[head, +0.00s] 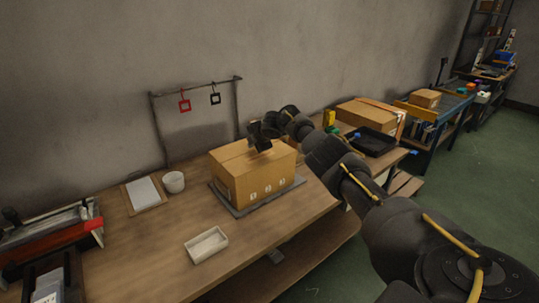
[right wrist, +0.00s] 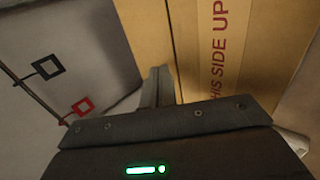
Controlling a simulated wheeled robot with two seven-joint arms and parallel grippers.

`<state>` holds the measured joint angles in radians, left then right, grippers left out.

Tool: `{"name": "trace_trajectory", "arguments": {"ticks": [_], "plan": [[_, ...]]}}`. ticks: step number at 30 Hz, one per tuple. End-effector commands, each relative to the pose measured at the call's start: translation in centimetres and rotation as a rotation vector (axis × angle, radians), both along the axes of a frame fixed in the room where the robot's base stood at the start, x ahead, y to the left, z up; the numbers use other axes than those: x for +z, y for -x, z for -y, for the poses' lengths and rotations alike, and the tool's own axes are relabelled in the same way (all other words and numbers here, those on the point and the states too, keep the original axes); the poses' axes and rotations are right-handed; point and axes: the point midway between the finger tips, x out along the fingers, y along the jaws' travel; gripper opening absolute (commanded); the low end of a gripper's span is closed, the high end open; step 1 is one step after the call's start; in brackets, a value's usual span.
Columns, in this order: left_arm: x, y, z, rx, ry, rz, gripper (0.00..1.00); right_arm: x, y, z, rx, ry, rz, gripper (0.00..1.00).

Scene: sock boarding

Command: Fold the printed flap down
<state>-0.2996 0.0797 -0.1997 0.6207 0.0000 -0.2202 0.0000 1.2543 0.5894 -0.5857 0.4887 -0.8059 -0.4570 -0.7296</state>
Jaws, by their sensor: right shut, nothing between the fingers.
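A cardboard box (head: 236,190) sits on a dark grey board on the wooden table in the head view. Its top looks flat, with a seam across it. My right gripper (head: 262,146) is over the top of the box, fingers shut and pointing down, with nothing held. In the right wrist view the shut fingertips (right wrist: 158,78) are close to the seam between two panels. The printed flap (right wrist: 222,45), with red "THIS SIDE UP" lettering, lies right of the seam. I cannot tell whether the fingers touch it. My left gripper is not in view.
A wire rack with a red tag (head: 184,105) and a black tag (head: 215,98) stands behind the box. A white cup (head: 174,182), a white pad (head: 143,193) and a pale tray (head: 207,244) lie on the table. Another box (head: 365,118) stands farther right.

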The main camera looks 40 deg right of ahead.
Motion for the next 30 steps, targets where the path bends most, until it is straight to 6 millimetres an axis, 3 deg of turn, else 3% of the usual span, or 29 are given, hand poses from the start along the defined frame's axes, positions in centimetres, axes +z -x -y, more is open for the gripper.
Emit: {"name": "trace_trajectory", "arguments": {"ticks": [16, 25, 27, 30], "plan": [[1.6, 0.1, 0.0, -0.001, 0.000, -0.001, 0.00, 1.9, 0.0, -0.1, 0.001, -0.001, 0.000, 0.00], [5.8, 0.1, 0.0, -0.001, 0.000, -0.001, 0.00, 6.6, 0.2, 0.4, -0.004, 0.000, 0.001, 0.00], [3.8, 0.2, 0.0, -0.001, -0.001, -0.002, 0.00, 7.0, 0.1, 0.4, -0.004, 0.000, 0.006, 0.00], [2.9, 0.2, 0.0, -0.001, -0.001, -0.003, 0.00, 9.2, 0.2, 0.4, -0.005, -0.001, 0.005, 0.00]]}}
